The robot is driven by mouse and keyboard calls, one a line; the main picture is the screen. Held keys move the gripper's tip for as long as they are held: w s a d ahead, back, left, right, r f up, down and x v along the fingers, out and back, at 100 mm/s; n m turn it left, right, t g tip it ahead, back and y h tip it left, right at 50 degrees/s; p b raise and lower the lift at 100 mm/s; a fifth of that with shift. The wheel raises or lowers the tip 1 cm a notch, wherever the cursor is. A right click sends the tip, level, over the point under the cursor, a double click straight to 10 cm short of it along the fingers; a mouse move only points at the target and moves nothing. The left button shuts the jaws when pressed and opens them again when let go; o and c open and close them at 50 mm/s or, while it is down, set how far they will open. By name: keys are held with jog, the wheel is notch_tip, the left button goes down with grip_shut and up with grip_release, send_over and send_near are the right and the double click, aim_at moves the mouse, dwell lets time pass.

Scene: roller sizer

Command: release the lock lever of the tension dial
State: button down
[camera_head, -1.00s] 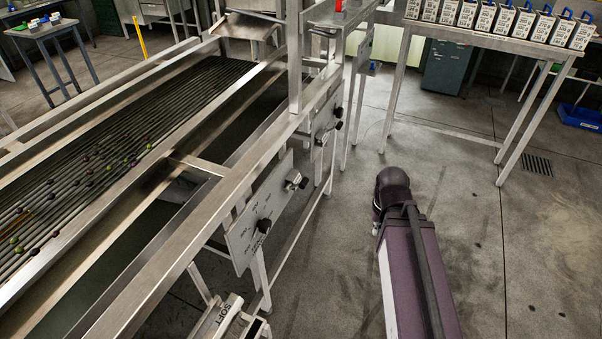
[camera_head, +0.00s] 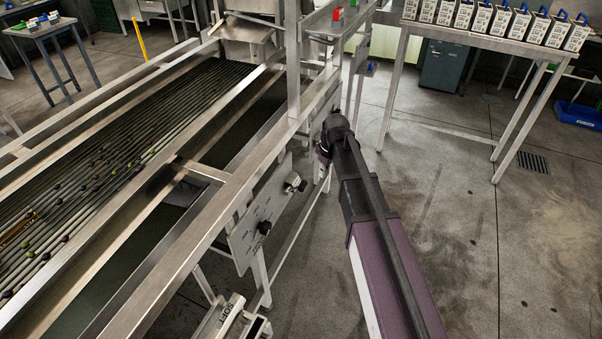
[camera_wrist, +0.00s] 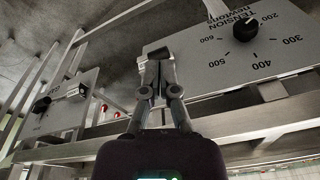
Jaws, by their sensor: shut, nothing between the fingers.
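The tension dial plate (camera_wrist: 285,75) shows upside down at the right of the wrist view, with its black knob (camera_wrist: 244,29) and printed numbers. In the head view it is the near plate (camera_head: 246,240) with its knob (camera_head: 264,227). Its silver lock lever (camera_head: 292,182) sits at the plate's upper right there. My gripper (camera_wrist: 157,62) is shut and empty, its tips just beside the tension plate's left edge in the wrist view. A small dark piece shows at the tips; I cannot tell whether it belongs to the lever or touches the fingers.
A second plate (camera_wrist: 55,105) with a black knob (camera_wrist: 40,105) and a silver lever (camera_wrist: 76,91) is at the left of the wrist view. A frame rail runs below both plates. A table (camera_head: 480,38) with several cartons stands at the back right.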

jog(key=w+a+r+n+p, duration=0.1)
jog(key=w+a+r+n, duration=0.1)
jog(key=w+a+n, duration=0.2)
jog(key=w+a, duration=0.3)
jog(key=a, duration=0.1)
jog(key=shift+a+r+y+p, duration=0.25)
jog(key=shift+a+y+p, duration=0.05)
jog(key=shift+f, duration=0.15)
jog(key=b, duration=1)
send_over(297, 187)
jog(key=f, duration=0.6)
jog(key=w+a+f, duration=0.1)
jog(key=f, duration=0.3)
jog(key=shift+s+d+f+b, duration=0.25)
jog(key=shift+d+f+b, duration=0.3)
jog(key=shift+f+b, duration=0.25)
jog(key=shift+s+d+f+b, duration=0.2)
jog(key=shift+d+f+b, duration=0.4)
jog(key=shift+b, duration=0.2)
jog(key=shift+s+a+f, duration=0.1)
jog(key=shift+s+a, duration=0.05)
